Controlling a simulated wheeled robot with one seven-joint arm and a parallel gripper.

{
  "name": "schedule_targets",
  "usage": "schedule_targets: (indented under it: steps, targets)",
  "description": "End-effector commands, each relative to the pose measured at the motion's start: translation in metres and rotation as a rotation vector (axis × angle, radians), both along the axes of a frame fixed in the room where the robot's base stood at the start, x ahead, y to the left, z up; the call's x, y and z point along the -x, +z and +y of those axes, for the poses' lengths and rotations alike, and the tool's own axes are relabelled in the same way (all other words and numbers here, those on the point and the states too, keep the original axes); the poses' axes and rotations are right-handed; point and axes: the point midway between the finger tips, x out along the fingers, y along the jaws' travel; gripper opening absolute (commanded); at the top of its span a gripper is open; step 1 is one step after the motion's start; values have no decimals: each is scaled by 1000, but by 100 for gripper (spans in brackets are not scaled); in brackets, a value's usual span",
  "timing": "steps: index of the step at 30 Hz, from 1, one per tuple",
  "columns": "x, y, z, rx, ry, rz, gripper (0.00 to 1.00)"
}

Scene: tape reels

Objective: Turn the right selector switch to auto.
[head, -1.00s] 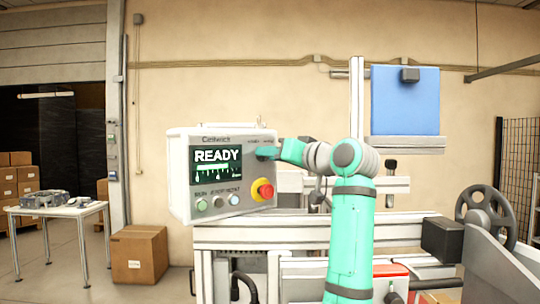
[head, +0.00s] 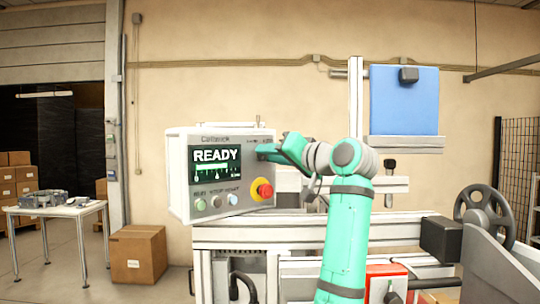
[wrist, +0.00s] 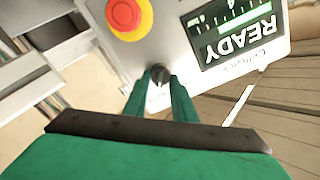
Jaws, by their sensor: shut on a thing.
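The white control box (head: 178,180) stands on the bench, with its screen (head: 215,165) reading READY. My gripper (head: 262,150) is at the upper right of its face, right of the screen, and hides the selector area in the head view. In the wrist view, which sees the panel upside down, my gripper (wrist: 159,80) has its two green fingers on either side of a dark selector knob (wrist: 158,71) and is shut on it. Only this one knob shows there. Its pointer position and label cannot be read.
A red emergency button (head: 264,191) on a yellow ring sits below my gripper; it is close beside the fingers in the wrist view (wrist: 125,14). A row of small buttons (head: 216,201) runs along the panel's bottom. The bench frame (head: 260,235) lies below.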

Motion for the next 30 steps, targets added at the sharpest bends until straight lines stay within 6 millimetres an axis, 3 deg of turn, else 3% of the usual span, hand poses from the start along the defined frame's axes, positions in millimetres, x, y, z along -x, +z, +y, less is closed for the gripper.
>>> schedule_targets:
  steps: [2, 3, 5, 17, 30]
  targets:
    - [0, -1, 0, 2, 1, 2, 2]
    - [0, -1, 0, 2, 1, 2, 29]
    - [0, -1, 0, 1, 0, 2, 42]
    - [4, 0, -4, 1, -1, -1, 42]
    - [63, 0, -50, 2, -2, -1, 42]
